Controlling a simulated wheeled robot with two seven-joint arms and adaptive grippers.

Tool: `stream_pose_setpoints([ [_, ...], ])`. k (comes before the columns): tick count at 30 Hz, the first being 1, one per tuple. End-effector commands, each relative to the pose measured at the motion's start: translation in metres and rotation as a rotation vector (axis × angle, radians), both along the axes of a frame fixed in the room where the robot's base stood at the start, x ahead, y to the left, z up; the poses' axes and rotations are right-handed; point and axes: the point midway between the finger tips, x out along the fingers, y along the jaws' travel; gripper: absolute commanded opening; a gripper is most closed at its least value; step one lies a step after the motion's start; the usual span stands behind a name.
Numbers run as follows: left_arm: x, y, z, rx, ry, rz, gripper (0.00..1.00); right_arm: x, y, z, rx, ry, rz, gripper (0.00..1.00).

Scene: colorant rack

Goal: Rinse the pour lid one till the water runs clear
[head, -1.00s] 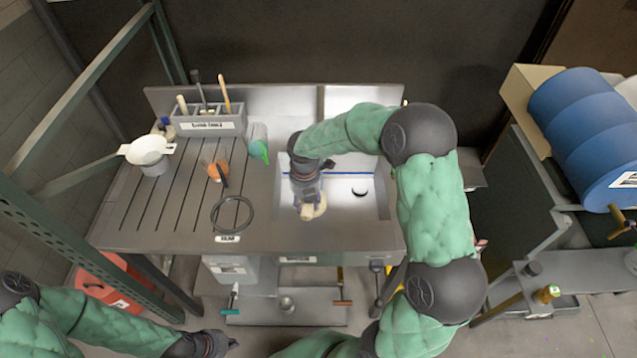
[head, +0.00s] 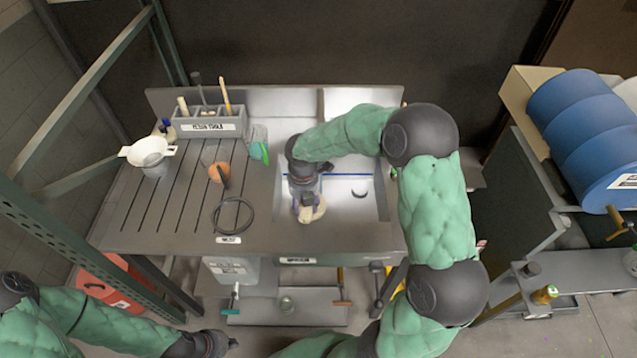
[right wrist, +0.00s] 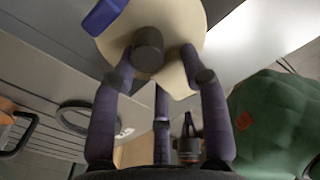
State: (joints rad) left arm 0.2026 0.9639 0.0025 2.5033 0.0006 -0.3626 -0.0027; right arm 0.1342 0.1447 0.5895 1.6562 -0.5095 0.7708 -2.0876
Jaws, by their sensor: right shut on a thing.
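The pour lid (head: 314,213) is a cream round piece low in the sink (head: 345,222). My right gripper (head: 306,205) reaches down into the sink and is shut on it. In the right wrist view, my right gripper (right wrist: 160,75) has its dark fingers on the cream lid (right wrist: 188,20), around a dark round knob (right wrist: 148,50). A blue piece (right wrist: 105,15) shows beside the lid's edge. No running water can be made out. My left gripper (head: 215,344) hangs low in front of the bench; its jaws are too small to read.
On the drainboard (head: 150,215) left of the sink are a black ring (head: 232,215), an orange round item (head: 217,173), a clear vessel with green (head: 258,148) and a white strainer (head: 148,151). A tool holder (head: 208,125) stands behind.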

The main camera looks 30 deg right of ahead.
Motion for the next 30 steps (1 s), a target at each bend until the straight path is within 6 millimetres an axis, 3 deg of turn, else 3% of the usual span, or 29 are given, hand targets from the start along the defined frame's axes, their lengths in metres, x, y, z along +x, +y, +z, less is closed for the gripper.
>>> stream_pose_setpoints([
  [15,0.000,0.000,0.028,0.000,0.000,0.000,0.00,-0.021,0.026,0.030,-0.001,-0.002,0.002,0.09],
  [30,0.000,0.000,0.029,0.000,0.000,0.000,0.00,-0.024,0.029,0.031,0.000,-0.001,0.000,0.09],
])
